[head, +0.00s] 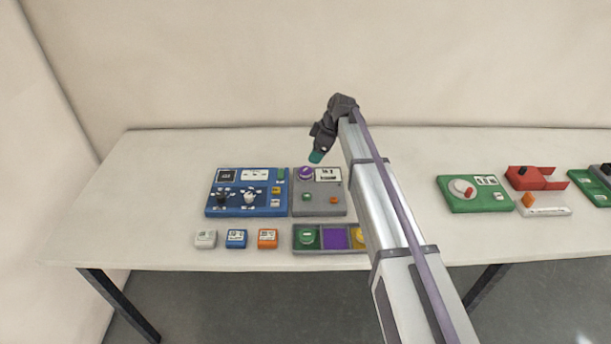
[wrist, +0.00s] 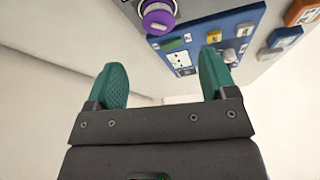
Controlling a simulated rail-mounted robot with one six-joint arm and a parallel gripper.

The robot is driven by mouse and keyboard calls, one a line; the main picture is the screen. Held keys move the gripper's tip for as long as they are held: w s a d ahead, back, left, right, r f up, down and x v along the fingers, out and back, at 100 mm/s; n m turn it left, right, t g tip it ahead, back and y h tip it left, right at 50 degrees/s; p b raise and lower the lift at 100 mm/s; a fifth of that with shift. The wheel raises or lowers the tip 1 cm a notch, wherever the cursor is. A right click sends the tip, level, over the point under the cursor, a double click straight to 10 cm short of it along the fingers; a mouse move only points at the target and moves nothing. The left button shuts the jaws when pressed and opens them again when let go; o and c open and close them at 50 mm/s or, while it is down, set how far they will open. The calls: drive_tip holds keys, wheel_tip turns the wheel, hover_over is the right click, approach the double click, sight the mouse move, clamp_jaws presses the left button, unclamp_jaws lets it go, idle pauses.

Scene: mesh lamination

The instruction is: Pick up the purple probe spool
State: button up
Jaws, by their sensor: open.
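The purple probe spool (head: 305,173) sits upright at the back left of a grey panel on the table. My gripper (head: 316,156) is above the table near the spool in the head view. In the wrist view its two green fingers (wrist: 164,80) are spread apart with nothing between them. The gripper does not touch the spool.
A blue panel (head: 240,210) with knobs adjoins the grey panel (head: 320,208). In front are small white, blue and orange blocks (head: 267,239) and a tray (head: 296,252) with green, purple and yellow sections. A green device (head: 450,204) and red parts (head: 523,178) lie right.

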sight(305, 170)
drive_tip(key=b+x, duration=0.3)
drive_tip(key=x, duration=0.1)
drive_tip(key=shift+d+f, duration=0.15)
drive_tip(key=shift+f, duration=0.15)
drive_tip(key=shift+w+a+f, duration=0.1)
drive_tip(key=shift+a+f, duration=0.05)
drive_tip(key=shift+a, duration=0.05)
drive_tip(key=b+x, duration=0.5)
drive_tip(key=shift+w+f, duration=0.1)
drive_tip(key=shift+r, duration=0.25)
drive_tip(key=c, duration=1.1)
